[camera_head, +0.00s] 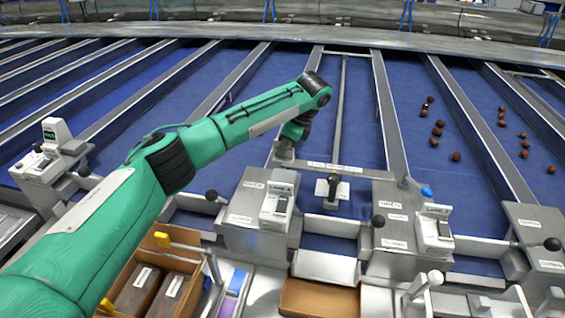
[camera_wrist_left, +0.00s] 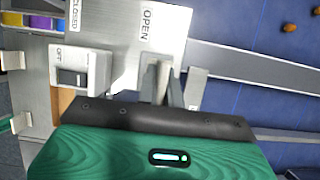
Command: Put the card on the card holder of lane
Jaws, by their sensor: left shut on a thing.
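My left gripper (camera_head: 286,146) reaches in over the lane beside the left end of a labelled metal crossbar (camera_head: 345,169). In the left wrist view its fingers (camera_wrist_left: 163,84) are close together by the plate marked OPEN (camera_wrist_left: 163,30). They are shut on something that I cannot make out. I cannot clearly tell a card between them. A small white-faced stand with a dark and yellow part (camera_head: 331,188) sits below the crossbar; I cannot tell whether it is the card holder. My right gripper is not in view.
A switch box (camera_head: 279,200) stands on the left cabinet, and another switch box (camera_head: 433,228) on the right one. Brown dates (camera_head: 437,131) lie on the blue belt. Bins (camera_head: 318,298) stand in front.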

